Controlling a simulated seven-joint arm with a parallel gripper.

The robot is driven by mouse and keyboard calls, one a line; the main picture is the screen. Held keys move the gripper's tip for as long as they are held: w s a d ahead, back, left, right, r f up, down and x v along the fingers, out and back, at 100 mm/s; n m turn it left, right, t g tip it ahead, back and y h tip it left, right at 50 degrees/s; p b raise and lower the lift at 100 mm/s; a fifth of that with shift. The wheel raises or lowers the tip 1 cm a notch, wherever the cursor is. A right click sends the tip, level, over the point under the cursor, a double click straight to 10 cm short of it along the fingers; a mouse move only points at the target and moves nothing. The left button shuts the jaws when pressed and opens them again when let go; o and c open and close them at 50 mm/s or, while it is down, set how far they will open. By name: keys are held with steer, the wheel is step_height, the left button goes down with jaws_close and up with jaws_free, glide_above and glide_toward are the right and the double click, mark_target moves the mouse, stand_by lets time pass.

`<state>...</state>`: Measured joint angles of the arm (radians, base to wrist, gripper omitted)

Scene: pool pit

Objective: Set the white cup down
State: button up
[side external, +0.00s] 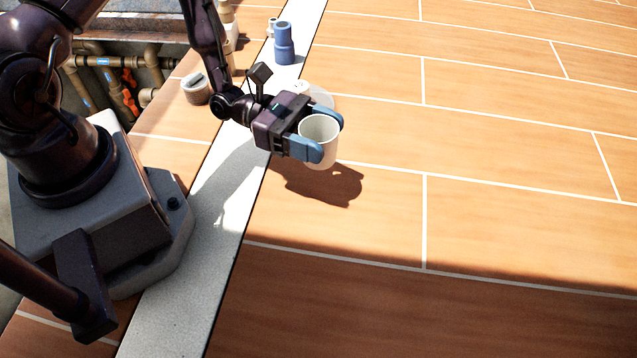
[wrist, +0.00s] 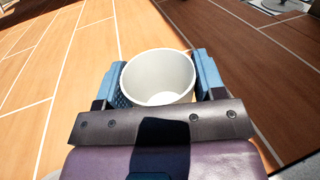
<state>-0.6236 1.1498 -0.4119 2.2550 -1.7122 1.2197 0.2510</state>
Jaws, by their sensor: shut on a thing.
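The white cup (side external: 319,148) is upright between the blue fingers of my gripper (side external: 327,139) in the side external view. My gripper is shut on the cup from its two sides. The cup's shadow falls on the tiles below and to the right of it, so it looks held above the floor. In the wrist view the white cup (wrist: 158,78) shows its open rim and an empty inside, with a blue finger of my gripper (wrist: 160,82) on each side. The cup's underside is hidden in the wrist view.
A blue bottle-like fitting (side external: 284,45) and a grey round object (side external: 195,90) stand behind my gripper. A pale round disc (side external: 321,98) lies just behind the cup. Pipes (side external: 125,75) fill a pit at the back left. The orange tiles (side external: 480,150) to the right are clear.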

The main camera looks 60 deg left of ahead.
steer(key=f, duration=0.3)
steer(key=shift+w+a+f+n, duration=0.1)
steer(key=shift+w+f+n, duration=0.2)
steer(key=shift+f, duration=2.2)
steer(key=shift+f, duration=0.15)
steer(key=o, duration=0.9)
